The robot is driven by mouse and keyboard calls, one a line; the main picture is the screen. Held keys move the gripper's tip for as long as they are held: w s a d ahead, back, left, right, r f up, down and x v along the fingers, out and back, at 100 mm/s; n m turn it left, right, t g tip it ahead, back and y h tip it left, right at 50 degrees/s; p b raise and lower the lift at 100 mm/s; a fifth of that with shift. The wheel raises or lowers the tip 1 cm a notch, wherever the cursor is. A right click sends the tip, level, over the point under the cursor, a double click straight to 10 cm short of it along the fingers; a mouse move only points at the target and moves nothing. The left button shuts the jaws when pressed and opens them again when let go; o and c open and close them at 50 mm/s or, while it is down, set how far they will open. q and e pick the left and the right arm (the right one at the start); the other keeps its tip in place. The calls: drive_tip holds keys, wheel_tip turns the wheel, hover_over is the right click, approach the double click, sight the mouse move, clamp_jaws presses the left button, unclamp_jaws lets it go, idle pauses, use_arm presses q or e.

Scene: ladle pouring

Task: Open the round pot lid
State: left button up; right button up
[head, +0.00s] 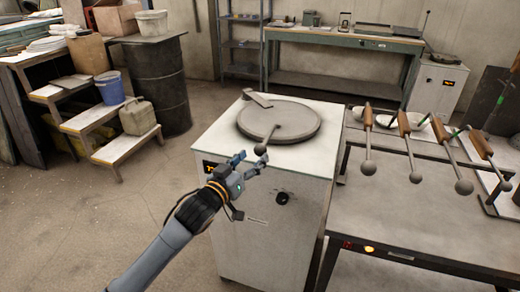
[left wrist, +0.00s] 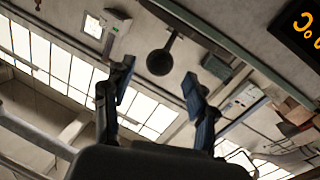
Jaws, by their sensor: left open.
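The round pot lid (head: 298,118) is a flat grey disc lying closed on top of a white box-shaped furnace (head: 262,219). A short handle ending in a dark ball knob (head: 260,149) sticks out over the furnace's front edge. My left gripper (head: 249,163) is open and empty, just in front of and slightly below the knob. In the left wrist view the knob (left wrist: 160,62) appears between the two spread fingers (left wrist: 158,84), a little beyond their tips, with no visible contact. The pot's inside is hidden by the lid. My right gripper is not in view.
A metal table (head: 410,215) with several wooden-handled ladles (head: 368,140) stands close on the right. A stepped shelf (head: 125,148) with a blue bucket (head: 110,88) and a dark barrel (head: 158,85) are at left. A workbench (head: 345,42) stands behind. The floor left of the furnace is clear.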

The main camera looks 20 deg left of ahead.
sight(257, 154)
use_arm(q)
drive_tip(key=x, duration=0.5)
drive_tip(key=shift+d, duration=0.1)
clamp_jaws()
